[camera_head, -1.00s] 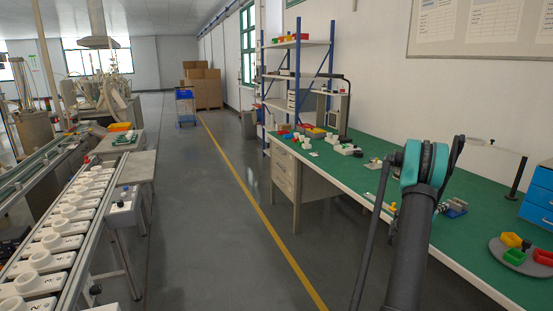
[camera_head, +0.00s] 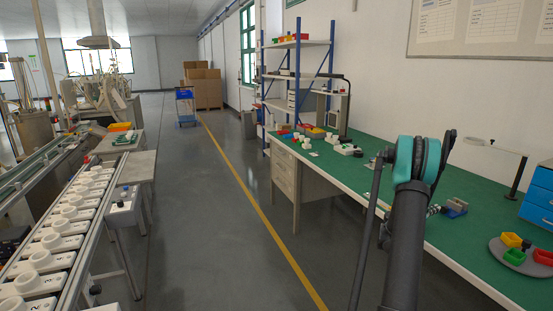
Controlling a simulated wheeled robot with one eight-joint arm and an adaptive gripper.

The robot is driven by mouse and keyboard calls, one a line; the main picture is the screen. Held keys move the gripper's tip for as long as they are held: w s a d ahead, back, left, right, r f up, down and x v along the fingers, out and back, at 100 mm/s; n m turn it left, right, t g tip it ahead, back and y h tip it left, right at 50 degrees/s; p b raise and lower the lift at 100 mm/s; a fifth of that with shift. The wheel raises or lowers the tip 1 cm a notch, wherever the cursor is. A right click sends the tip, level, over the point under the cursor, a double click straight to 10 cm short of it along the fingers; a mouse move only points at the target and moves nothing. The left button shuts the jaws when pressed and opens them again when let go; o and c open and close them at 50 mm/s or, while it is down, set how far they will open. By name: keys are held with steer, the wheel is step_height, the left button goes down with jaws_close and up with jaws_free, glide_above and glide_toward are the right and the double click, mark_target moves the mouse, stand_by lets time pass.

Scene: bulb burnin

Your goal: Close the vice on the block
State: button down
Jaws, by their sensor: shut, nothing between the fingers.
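The vice (camera_head: 456,207) is a small blue and grey device on the green bench top, right of my raised arm. A short, ribbed grey part reaches from its left side toward my arm, partly hidden by it. The vice is too small here to tell how far its jaws are apart or to make out a block between them. My dark arm with its teal joint stands in front of the bench. I cannot make out my gripper; the arm covers that part of the picture.
The green bench (camera_head: 465,241) runs along the right wall. A round grey tray (camera_head: 496,256) with coloured bins and blue drawers (camera_head: 538,207) stand at its right. A lamp stand (camera_head: 517,178) rises behind. A conveyor (camera_head: 83,228) is at left, with clear floor between.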

mark_target(444, 210)
steer(key=m, duration=0.2)
steer(key=shift+w+a+f+m, duration=0.1)
steer(key=shift+w+a+m, duration=0.05)
steer(key=shift+a+m, duration=0.2)
steer(key=shift+d, duration=0.15)
steer(key=shift+x, duration=3.35)
steer(key=shift+w, duration=0.1)
steer(key=shift+s+d+f+m, duration=0.2)
steer(key=shift+s+f+m, duration=0.05)
steer(key=shift+s, duration=0.4)
steer(key=shift+s+d+f, duration=0.1)
steer(key=shift+s+f, duration=0.05)
steer(key=shift+s+d+f, duration=0.1)
steer(key=shift+s+f, duration=0.15)
steer(key=shift+f, duration=0.05)
steer(key=shift+s, duration=0.1)
